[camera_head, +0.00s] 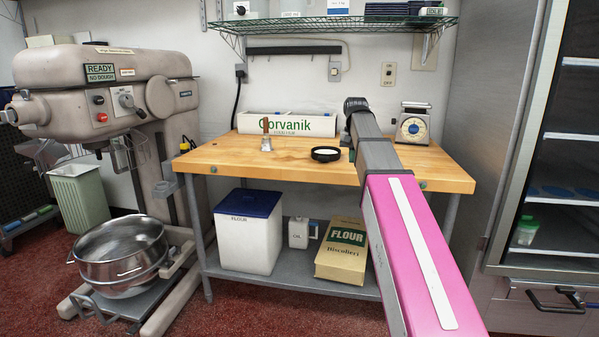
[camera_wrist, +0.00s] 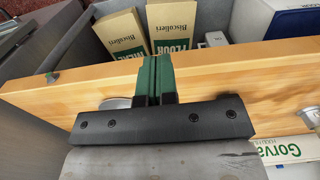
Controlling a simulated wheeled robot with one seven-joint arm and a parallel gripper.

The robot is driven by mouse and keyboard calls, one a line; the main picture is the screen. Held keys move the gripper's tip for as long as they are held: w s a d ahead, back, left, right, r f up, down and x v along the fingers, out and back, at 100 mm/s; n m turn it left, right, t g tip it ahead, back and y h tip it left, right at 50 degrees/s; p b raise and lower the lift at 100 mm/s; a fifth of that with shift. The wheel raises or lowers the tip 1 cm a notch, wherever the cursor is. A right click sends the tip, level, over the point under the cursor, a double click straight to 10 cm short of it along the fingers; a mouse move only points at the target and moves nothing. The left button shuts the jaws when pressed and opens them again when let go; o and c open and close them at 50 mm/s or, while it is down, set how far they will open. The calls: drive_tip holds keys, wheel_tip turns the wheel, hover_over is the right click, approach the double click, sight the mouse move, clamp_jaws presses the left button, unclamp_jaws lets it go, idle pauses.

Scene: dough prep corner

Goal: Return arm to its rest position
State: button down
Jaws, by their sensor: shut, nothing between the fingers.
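My arm (camera_head: 410,245), pink with a white stripe and then grey, reaches forward over the right part of the wooden table (camera_head: 230,158) in the head view. Its black far end (camera_head: 355,105) stands above the table near the back wall. My gripper (camera_wrist: 158,66) shows in the wrist view with two dark green fingers side by side, shut and empty. The fingers overlap the table's edge in that view, with flour bags (camera_wrist: 124,38) on the shelf beyond. In the head view the arm hides most of the gripper.
A mixer (camera_head: 110,90) stands left, a fridge (camera_head: 500,130) right. A wire shelf (camera_head: 330,24) hangs above. Red floor at front left is clear.

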drive_tip(key=s+f+n, duration=0.1)
drive_tip(key=s+f, duration=0.3)
drive_tip(key=f, duration=0.8)
drive_tip(key=s+f, duration=0.3)
drive_tip(key=f, duration=0.8)
drive_tip(key=s+f+n, duration=0.1)
drive_tip(key=s+f, duration=1.4)
drive_tip(key=f, duration=0.4)
drive_tip(key=shift+f, duration=0.2)
